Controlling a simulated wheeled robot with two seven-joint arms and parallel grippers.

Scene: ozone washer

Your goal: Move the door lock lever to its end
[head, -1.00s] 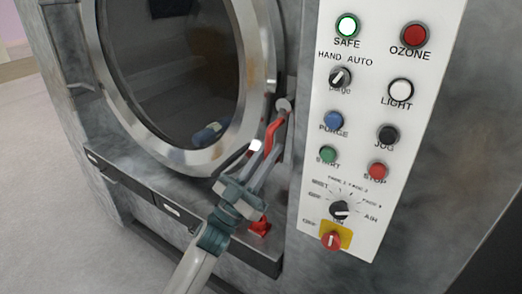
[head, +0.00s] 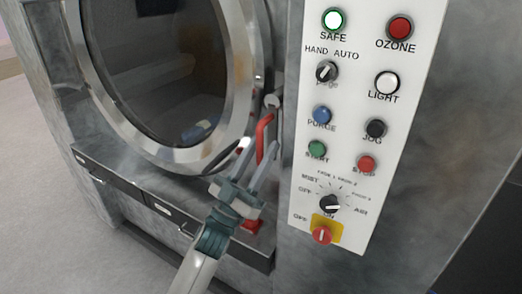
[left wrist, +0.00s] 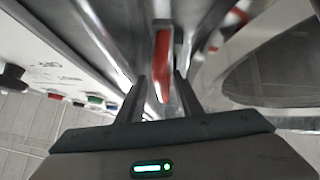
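The door lock lever is a red bent handle (head: 261,138) beside the round door's lower right edge, left of the control panel. Its top meets a grey metal pivot (head: 272,101). My left gripper (head: 258,146) comes up from below, with one finger on each side of the lever's hanging part. The left wrist view shows the red lever (left wrist: 162,62) between the two finger tips, with gaps on both sides. The fingers are open and do not appear to grip it. My right gripper is not in view.
The white control panel (head: 373,133) with knobs and buttons stands close to the right. The round door (head: 240,90) with a metal rim is at the left. A dark ledge (head: 130,187) runs below it, with a red part (head: 253,226) near its right end. Open floor lies left.

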